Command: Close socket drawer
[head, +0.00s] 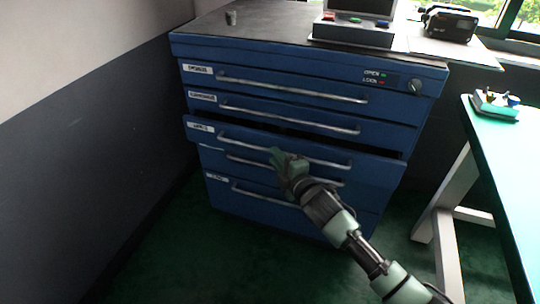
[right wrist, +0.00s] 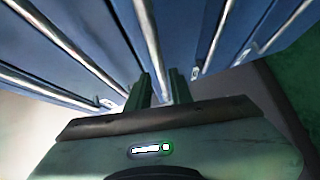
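The blue drawer cabinet (head: 285,105) stands against the wall. Its third drawer (head: 370,166) is pulled out a little, with a dark gap above its front; its small label is too blurred to read. That drawer has a long metal handle (head: 240,139). My right gripper (head: 277,157) is at this drawer's front, by the handle. In the right wrist view, my right gripper's two fingers (right wrist: 160,90) are apart, with a metal handle bar (right wrist: 150,40) running down toward the gap between them. I cannot tell whether they touch it. My left gripper is not in view.
The other drawers look shut. A small grey cup (head: 231,17) and a device with coloured buttons (head: 353,32) are on the cabinet top. A teal-topped table (head: 510,160) stands at the right. Green floor is free between cabinet and table.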

